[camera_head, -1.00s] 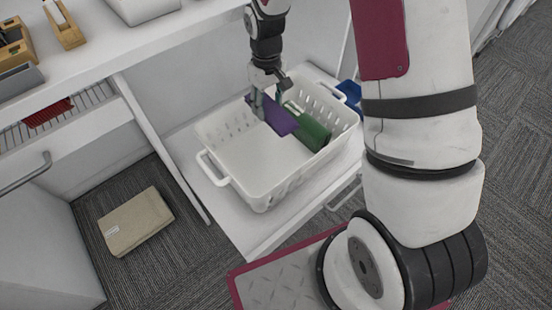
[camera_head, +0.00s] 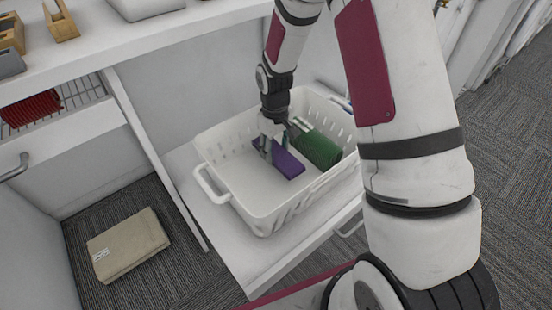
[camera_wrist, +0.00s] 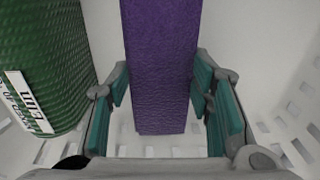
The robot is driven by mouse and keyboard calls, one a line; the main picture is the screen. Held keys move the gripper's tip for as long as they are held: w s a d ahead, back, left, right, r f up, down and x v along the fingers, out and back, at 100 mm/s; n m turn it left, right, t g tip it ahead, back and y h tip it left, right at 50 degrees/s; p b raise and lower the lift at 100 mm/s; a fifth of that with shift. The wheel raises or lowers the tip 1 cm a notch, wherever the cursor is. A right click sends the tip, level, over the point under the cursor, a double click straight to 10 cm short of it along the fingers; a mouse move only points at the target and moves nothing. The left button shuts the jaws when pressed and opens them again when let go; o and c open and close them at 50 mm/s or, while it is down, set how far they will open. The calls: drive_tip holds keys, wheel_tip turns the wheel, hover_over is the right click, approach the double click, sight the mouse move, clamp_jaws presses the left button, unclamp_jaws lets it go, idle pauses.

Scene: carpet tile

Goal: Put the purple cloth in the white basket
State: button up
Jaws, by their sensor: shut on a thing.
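The purple cloth (camera_head: 287,164), folded into a flat block, is inside the white basket (camera_head: 262,217), low near its floor. My gripper (camera_head: 274,143) reaches down into the basket and is shut on the cloth. In the wrist view the cloth (camera_wrist: 160,60) runs between the two teal-padded fingers (camera_wrist: 160,92). The cloth's far end is out of that view. Whether its underside touches the basket floor cannot be told.
A green cloth (camera_head: 320,148) with a white label lies in the basket, just right of the purple one. The basket stands on a white pulled-out shelf (camera_head: 258,262). A beige folded cloth (camera_head: 128,243) lies on the carpet. The basket's left floor area is clear.

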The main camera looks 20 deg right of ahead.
drive_tip(key=shift+f+b, duration=0.55)
drive_tip(key=shift+f, duration=1)
drive_tip(key=shift+f, duration=0.15)
drive_tip(key=o, duration=1.1)
drive_tip(key=shift+o, duration=0.2)
